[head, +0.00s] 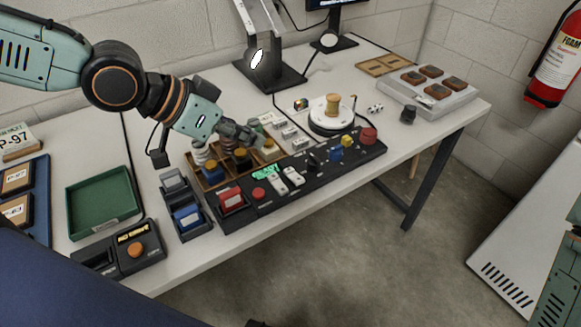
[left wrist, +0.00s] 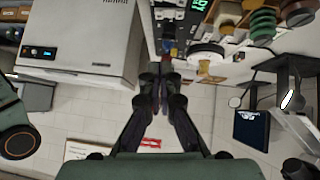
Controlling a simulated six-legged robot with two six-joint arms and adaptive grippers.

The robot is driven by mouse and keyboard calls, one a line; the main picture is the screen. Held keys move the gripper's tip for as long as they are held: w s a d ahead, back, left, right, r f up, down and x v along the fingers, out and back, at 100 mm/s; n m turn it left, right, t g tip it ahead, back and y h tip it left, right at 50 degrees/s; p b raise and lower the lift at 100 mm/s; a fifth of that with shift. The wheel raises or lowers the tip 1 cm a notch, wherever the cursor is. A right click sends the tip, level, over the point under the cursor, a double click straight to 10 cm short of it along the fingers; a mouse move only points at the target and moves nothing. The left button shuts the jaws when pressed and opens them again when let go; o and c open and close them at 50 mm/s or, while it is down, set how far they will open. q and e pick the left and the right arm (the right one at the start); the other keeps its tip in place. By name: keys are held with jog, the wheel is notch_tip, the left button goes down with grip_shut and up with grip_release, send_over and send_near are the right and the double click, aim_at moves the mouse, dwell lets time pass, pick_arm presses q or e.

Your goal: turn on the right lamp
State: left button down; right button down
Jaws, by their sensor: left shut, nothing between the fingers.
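My left gripper (head: 250,136) reaches in over the table, its fingers closed and empty, above the back edge of the black control panel (head: 327,173). In the left wrist view the closed fingers (left wrist: 160,92) point away from me. The panel carries a green display (head: 265,173), two white rocker switches (head: 286,182), a red button (head: 258,193), a dark knob (head: 313,160) and a large red button (head: 368,135). Their labels are too small to read. My right gripper is out of view.
A wooden tray (head: 217,184) with coloured pieces lies behind the panel, under my left gripper. A white turntable (head: 331,120) bears a spool. A green tray (head: 104,203) and a box with an orange button (head: 135,250) stand left. The table's right end is partly clear.

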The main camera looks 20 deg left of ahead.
pick_arm(q)
send_near(302, 176)
jog(key=w+d, duration=0.2)
jog(key=w, duration=0.1)
jog(key=shift+d, duration=0.2)
jog(key=f, duration=0.1)
jog(key=d+f+b, duration=0.1)
jog(key=shift+f, duration=0.4)
jog(key=shift+a+f+b, duration=0.1)
jog(key=shift+f+b, duration=0.35)
jog(key=shift+f, duration=0.15)
jog(key=shift+s, duration=0.1)
